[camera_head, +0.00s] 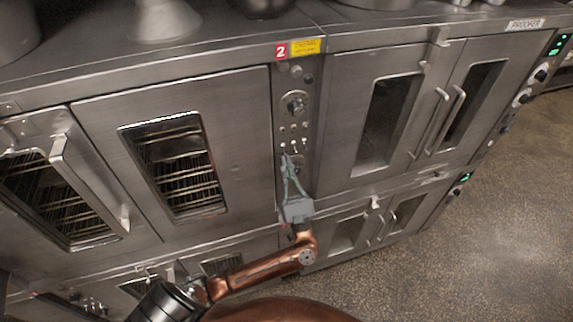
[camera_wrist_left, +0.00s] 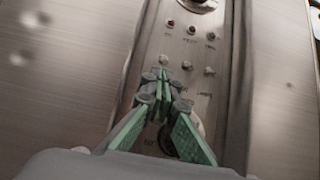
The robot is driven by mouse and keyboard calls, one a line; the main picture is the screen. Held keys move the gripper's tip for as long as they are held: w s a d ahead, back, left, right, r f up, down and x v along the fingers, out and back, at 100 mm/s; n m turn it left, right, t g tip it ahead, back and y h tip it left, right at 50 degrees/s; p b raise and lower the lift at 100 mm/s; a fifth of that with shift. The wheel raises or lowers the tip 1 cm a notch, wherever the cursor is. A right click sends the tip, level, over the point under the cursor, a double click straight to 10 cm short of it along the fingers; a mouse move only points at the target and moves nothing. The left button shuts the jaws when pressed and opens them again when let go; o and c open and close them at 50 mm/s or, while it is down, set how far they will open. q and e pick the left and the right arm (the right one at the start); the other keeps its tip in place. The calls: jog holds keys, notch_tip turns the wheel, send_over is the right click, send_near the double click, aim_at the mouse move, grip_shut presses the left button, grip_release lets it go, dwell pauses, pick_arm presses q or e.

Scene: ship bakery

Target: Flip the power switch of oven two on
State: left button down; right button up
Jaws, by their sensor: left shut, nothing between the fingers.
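Oven two's narrow control panel (camera_head: 297,121) runs down beside its windowed door, below a red "2" label (camera_head: 281,51). In the left wrist view the panel (camera_wrist_left: 221,53) shows a row of small lights (camera_wrist_left: 191,29) above a row of small metal switches (camera_wrist_left: 187,66). The switch captions are too blurred to read, so I cannot tell which is power or how it is set. My left gripper (camera_head: 286,158) is shut and empty. Its green fingertips (camera_wrist_left: 160,77) are at the lower panel, just below the left switch (camera_wrist_left: 164,60); contact is unclear. My right gripper is out of view.
A round knob (camera_head: 295,103) sits higher on the panel. Oven two's door (camera_head: 240,150) is left of the panel, and the proofer's closed doors (camera_head: 345,130) with long handles are to the right. Open speckled floor (camera_head: 480,240) lies at the lower right.

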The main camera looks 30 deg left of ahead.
pick_arm(q)
jog(key=shift+s+d+r+g+p, duration=0.15)
jog(key=shift+r+g+p, duration=0.05)
jog(key=shift+g+p, duration=0.3)
jog(key=shift+s+d+r+g+h+p, duration=0.1)
jog(key=shift+r+g+h+p, duration=0.15)
jog(key=shift+h+p, duration=0.5)
jog(key=r+g+h+p, duration=0.1)
jog(key=p, duration=0.2)
jog(key=s+d+r+g+h+p, duration=0.1)
jog(key=h+p, duration=0.1)
jog(key=p, duration=0.1)
jog(key=shift+g+p, duration=0.35)
jog(key=shift+w+f, duration=0.1)
jog(key=shift+f, duration=0.05)
send_near(285, 154)
jog(key=shift+d+f, duration=0.2)
jog(key=shift+f, duration=0.05)
